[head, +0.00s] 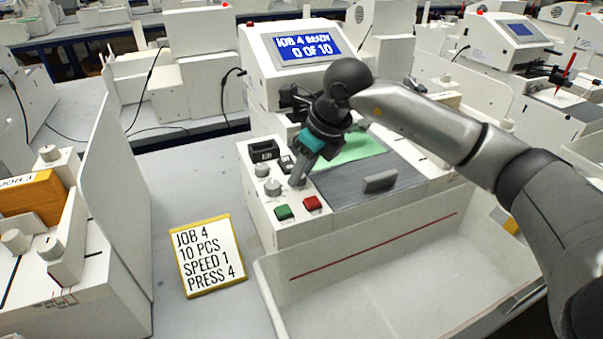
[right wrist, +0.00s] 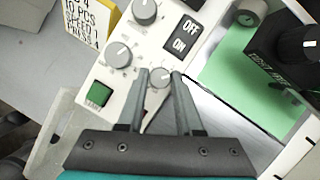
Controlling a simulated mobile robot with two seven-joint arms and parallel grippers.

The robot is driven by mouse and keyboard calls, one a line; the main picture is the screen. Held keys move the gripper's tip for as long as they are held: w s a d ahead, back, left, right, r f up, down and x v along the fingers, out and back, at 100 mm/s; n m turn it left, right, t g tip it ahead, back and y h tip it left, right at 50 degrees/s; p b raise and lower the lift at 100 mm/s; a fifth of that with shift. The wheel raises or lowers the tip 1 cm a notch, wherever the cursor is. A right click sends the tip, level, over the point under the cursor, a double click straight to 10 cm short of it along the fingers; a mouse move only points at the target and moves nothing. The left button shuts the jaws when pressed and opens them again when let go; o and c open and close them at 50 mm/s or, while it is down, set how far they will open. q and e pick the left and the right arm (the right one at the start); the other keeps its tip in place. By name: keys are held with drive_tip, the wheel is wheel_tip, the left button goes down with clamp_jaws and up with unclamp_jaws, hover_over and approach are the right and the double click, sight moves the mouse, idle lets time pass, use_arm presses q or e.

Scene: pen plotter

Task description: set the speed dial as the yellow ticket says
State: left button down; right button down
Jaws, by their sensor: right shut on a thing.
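The yellow-framed ticket (head: 208,255) lies on the table left of the machine and reads JOB 4, 10 PCS, SPEED 1, PRESS 4. It also shows in the right wrist view (right wrist: 90,22). The control panel has grey dials, an upper one (head: 262,170) and a lower one (head: 272,187). A third dial (right wrist: 160,77) sits between the fingertips of my right gripper (head: 298,181), which is shut on it; the gripper hides it in the head view. Dial labels are too small to read. My left gripper is not in view.
The screen (head: 306,47) reads JOB 4 READY, 0 OF 10. A green button (head: 283,212) and a red button (head: 312,203) are close in front of the gripper. An OFF/ON switch (right wrist: 184,37) is beside the dials.

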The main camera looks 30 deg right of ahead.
drive_tip(key=shift+w+d+r+n+y, duration=0.1)
drive_tip(key=shift+n+y, duration=0.5)
drive_tip(key=shift+n, duration=0.9)
drive_tip(key=shift+g, duration=0.3)
drive_tip(key=c, duration=0.6)
unclamp_jaws()
drive_tip(key=p+v, duration=0.2)
drive_tip(key=v, duration=1.3)
drive_tip(key=shift+r, duration=0.1)
